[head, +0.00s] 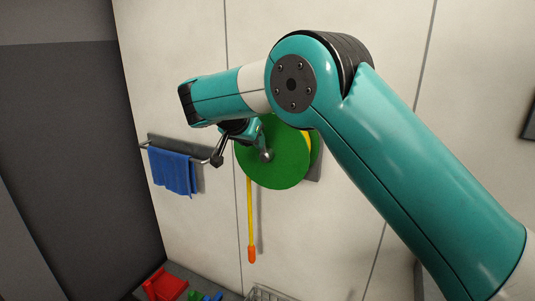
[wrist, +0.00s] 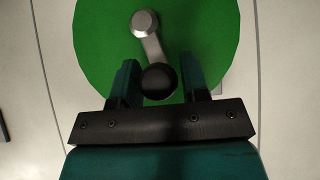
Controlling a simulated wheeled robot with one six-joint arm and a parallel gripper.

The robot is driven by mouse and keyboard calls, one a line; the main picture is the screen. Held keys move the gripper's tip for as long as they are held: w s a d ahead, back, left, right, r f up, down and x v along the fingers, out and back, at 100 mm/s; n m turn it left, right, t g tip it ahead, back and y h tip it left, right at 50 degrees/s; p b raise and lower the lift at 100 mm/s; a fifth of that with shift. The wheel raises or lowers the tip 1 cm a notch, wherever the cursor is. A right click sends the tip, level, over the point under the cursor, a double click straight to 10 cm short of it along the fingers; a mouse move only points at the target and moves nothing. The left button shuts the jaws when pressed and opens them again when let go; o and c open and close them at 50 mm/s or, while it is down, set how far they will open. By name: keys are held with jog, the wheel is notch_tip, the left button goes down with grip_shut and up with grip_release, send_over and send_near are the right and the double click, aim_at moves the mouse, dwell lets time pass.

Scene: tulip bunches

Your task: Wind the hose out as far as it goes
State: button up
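The green hose reel (head: 285,172) is on the pale wall. A yellow hose (head: 250,212) hangs straight down from it, ending in an orange nozzle (head: 252,254) well above the floor. In the wrist view, a grey crank arm (wrist: 150,45) runs from a round grey hub down to a black knob (wrist: 158,82). My gripper (wrist: 160,78) has its fingers apart, one on each side of the knob. The knob sits close to the left finger, with a narrow gap at the right one. In the head view my arm hides most of my gripper and part of the reel.
A blue towel (head: 172,171) hangs on a rail to the left of the reel. Red items (head: 164,285) and small green and blue ones lie at the lower left, beside a wire basket (head: 265,294). The wall below the reel is clear around the hose.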

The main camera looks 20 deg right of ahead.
jog(key=o, duration=0.3)
jog(key=shift+p+v, duration=1.55)
jog(key=shift+v, duration=2)
jog(key=s+n+g+y, duration=0.2)
jog(key=s+n, duration=0.3)
jog(key=s, duration=0.8)
jog(key=s+f+n+g+y, duration=0.1)
jog(key=s+n+y, duration=0.4)
jog(key=s, duration=0.8)
jog(key=s+f+n+g+y, duration=0.1)
jog(key=s+n+g+y, duration=0.2)
jog(key=s, duration=1)
jog(key=shift+s+n+y, duration=0.15)
jog(key=shift+n+y, duration=0.15)
jog(key=shift+n, duration=1.3)
